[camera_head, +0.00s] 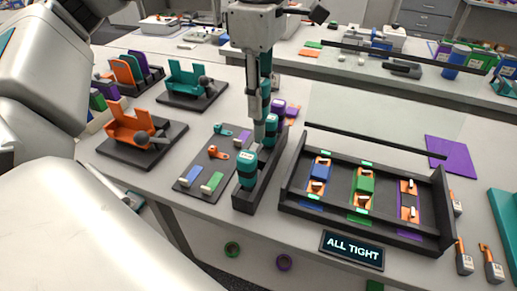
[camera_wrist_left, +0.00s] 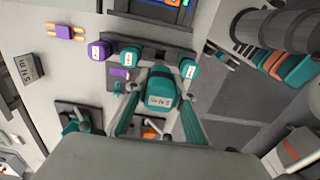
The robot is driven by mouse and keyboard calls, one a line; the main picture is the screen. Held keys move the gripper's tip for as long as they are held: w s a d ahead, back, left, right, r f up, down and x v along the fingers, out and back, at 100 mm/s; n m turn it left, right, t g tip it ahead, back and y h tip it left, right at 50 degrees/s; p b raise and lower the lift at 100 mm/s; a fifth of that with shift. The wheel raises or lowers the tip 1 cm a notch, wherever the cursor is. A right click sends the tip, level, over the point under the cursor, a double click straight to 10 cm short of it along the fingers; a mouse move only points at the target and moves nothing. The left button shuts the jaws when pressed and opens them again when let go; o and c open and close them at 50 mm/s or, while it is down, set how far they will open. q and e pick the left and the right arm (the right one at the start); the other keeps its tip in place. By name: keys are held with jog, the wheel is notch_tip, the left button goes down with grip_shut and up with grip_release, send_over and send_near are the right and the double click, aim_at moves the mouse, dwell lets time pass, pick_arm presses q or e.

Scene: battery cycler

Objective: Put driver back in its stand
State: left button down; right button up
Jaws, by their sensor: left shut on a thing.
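My left gripper (camera_head: 256,100) points down above the black driver stand (camera_head: 247,201). It is shut on a driver whose teal, labelled handle (camera_wrist_left: 160,90) shows between the fingers in the left wrist view. In the head view the fingers partly hide that driver; a grey shaft hangs down between two teal-handled drivers, one in front (camera_head: 246,168) and one behind (camera_head: 271,125). I cannot tell whether the tip has entered the stand. My right gripper is not in view.
A black tray (camera_head: 281,204) with several cell fixtures lies close right of the stand, behind a sign (camera_head: 352,250) reading "ALL TIGHT". A dark plate (camera_head: 194,171) with small parts lies left. Orange (camera_head: 131,125) and teal (camera_head: 187,81) holders stand further left.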

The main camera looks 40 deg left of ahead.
aim_at(259, 137)
pick_arm(q)
notch_tip(259, 137, down, 8)
jog(key=shift+r+b, duration=0.1)
jog(key=shift+b, duration=0.4)
notch_tip(259, 137, down, 4)
jog(key=shift+s+f+b, duration=0.1)
jog(key=shift+f+b, duration=0.1)
jog(key=shift+b, duration=0.1)
jog(key=shift+f, duration=0.1)
jog(key=c, duration=2.1)
grip_release()
jog(key=shift+f, duration=0.1)
jog(key=shift+c, duration=0.2)
jog(key=shift+o, duration=0.8)
